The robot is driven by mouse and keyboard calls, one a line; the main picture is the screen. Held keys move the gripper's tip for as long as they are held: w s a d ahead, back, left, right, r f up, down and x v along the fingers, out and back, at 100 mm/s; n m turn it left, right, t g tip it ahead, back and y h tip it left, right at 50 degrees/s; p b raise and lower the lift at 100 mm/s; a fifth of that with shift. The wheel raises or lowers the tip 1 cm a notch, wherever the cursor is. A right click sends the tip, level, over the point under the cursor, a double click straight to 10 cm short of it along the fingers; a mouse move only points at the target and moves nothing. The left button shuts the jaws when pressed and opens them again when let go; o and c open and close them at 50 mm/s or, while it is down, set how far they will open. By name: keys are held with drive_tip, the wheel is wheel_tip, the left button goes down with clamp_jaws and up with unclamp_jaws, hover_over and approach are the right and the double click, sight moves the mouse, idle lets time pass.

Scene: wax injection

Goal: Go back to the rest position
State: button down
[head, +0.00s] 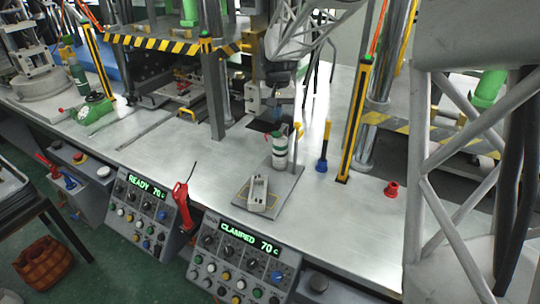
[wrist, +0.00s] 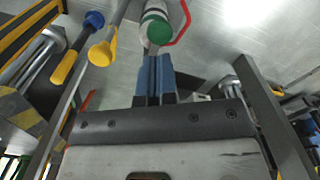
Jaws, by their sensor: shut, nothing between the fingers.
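My gripper (head: 281,112) hangs over the metal worktop in the head view, at the end of my arm coming down from the upper right. In the wrist view its two blue fingers (wrist: 153,60) are side by side and shut, with nothing between them.
A pale block (head: 259,192) lies on the grey plate (head: 287,190). A blue and yellow tool (head: 324,148) stands right of the bottle. Yellow-black posts (head: 355,120) and metal columns flank the gripper. A red knob (head: 391,189) sits at right. The worktop (head: 325,215) is clear in front.

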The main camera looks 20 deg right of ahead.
drive_tip(key=s+a+r+n+t, duration=0.1)
drive_tip(key=s+a+r, duration=0.15)
drive_tip(key=s, duration=0.65)
drive_tip(key=s+a+r, duration=0.1)
drive_tip(key=s+r, duration=0.3)
drive_tip(key=s, duration=0.5)
drive_tip(key=s+a+f+n, duration=0.1)
drive_tip(key=s, duration=0.9)
drive_tip(key=s+a+f+t, duration=0.1)
drive_tip(key=s+f, duration=0.1)
drive_tip(key=s, duration=0.8)
drive_tip(key=shift+s+a+n+t, duration=0.25)
drive_tip(key=shift+n+t, duration=0.05)
drive_tip(key=shift+n, duration=0.1)
